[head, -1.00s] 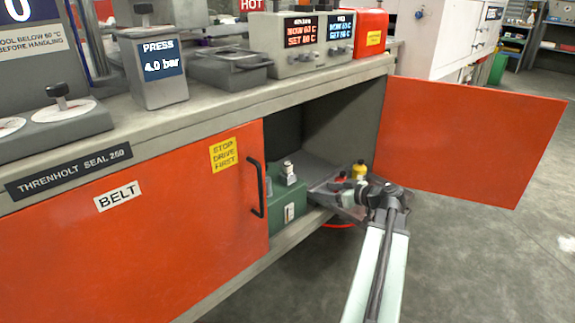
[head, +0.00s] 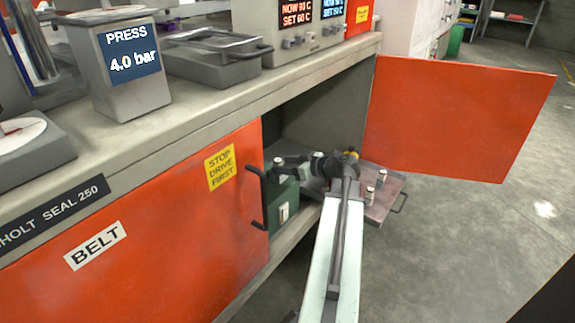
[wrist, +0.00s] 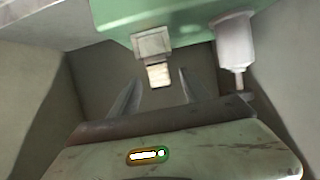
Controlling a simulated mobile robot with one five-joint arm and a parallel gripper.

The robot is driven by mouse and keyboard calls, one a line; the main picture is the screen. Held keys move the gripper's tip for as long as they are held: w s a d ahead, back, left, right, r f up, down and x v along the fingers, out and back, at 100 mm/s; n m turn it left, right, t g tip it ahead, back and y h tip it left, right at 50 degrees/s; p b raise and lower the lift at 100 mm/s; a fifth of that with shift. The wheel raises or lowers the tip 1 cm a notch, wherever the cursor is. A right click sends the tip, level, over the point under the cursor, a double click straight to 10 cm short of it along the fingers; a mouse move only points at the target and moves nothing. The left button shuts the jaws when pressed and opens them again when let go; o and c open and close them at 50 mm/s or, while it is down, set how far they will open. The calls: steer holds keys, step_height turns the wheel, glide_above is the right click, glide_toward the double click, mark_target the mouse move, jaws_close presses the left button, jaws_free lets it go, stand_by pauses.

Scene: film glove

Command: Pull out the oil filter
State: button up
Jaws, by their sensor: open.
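In the head view a green unit (head: 285,192) stands inside the open cabinet, with a pale switch-like part on its front. In the wrist view the green body (wrist: 180,22) fills the top. A grey block with a pale ribbed end (wrist: 158,75) hangs from it, and a whitish cylinder with a thin stem (wrist: 236,45) is at its right. I cannot tell for sure which of these is the oil filter. My gripper (wrist: 160,92) is open and empty, its two fingers on either side of and below the ribbed end. Contact cannot be told.
The orange door (head: 455,115) stands open to the right. The closed orange BELT panel (head: 130,220) with a black handle (head: 258,195) is left of the opening. A tray (head: 400,180) with small pale cylinders sticks out right of my arm. The grey bench top overhangs the opening.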

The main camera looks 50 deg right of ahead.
steer(key=b+x, duration=0.1)
steer(key=x, duration=0.5)
steer(key=shift+w+f+b, duration=0.15)
steer(key=shift+w+b, duration=0.05)
steer(key=shift+b, duration=0.2)
jaws_close()
